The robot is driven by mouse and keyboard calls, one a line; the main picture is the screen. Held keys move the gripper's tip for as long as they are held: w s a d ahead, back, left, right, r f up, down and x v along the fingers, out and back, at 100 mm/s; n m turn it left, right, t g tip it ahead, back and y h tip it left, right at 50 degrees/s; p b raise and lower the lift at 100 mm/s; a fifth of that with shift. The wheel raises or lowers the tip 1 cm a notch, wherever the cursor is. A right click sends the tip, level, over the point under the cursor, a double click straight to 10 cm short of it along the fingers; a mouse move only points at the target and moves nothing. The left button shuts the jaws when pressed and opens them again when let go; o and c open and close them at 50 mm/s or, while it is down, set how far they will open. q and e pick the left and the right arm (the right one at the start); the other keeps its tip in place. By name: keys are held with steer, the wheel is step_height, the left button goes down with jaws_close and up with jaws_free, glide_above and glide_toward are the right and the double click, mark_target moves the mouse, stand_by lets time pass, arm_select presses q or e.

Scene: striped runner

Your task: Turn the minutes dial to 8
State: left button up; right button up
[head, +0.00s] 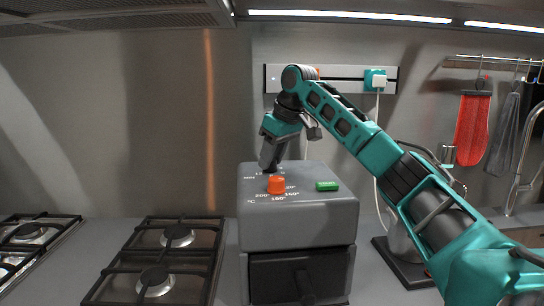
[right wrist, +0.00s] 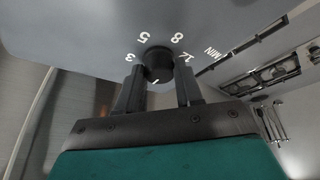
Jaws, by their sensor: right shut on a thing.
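The grey appliance (head: 300,215) stands on the counter with its dials on the top face. My right gripper (head: 270,166) reaches down to the far left of that top. In the right wrist view my right gripper (right wrist: 158,85) has its two fingers on either side of the dark minutes dial (right wrist: 158,60), shut on it. The numbers 3, 5, 8 and 12 and the word MIN are printed around this dial. A small white mark shows on its lower side; I cannot tell which number the dial is set to. My left gripper is not in view.
An orange temperature knob (head: 276,184) and a green start button (head: 327,185) sit on the appliance top, close to my right gripper. A drawer front (head: 275,275) with a handle is below. Gas burners (head: 165,255) stand to the left, a kettle (head: 400,240) to the right.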

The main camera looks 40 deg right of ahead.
steer(key=shift+m, duration=0.3)
steer(key=m, duration=0.2)
steer(key=m+h, duration=0.2)
steer(key=m, duration=0.1)
steer(key=shift+a+m, duration=0.25)
steer(key=shift+m, duration=0.05)
steer(key=m+h, duration=0.1)
steer(key=m, duration=0.2)
steer(key=m+g+h, duration=0.1)
steer(key=m, duration=0.2)
steer(key=shift+w+r+g, duration=0.1)
steer(key=shift+w+g, duration=0.05)
steer(key=shift+g, duration=0.15)
steer(key=m+g, duration=0.1)
steer(key=m, duration=0.2)
steer(key=m+g+h, duration=0.1)
steer(key=m, duration=0.2)
steer(key=shift+w+a+m, duration=0.1)
steer(key=shift+w+m, duration=0.1)
steer(key=shift+m, duration=0.1)
steer(key=m+g, duration=0.1)
steer(key=m, duration=0.1)
steer(key=m+g, duration=0.1)
steer(key=m, duration=0.2)
steer(key=shift+w+g, duration=0.1)
steer(key=shift+g, duration=0.2)
steer(key=shift+m, duration=0.5)
steer(key=o, duration=1)
steer(key=shift+o, duration=0.2)
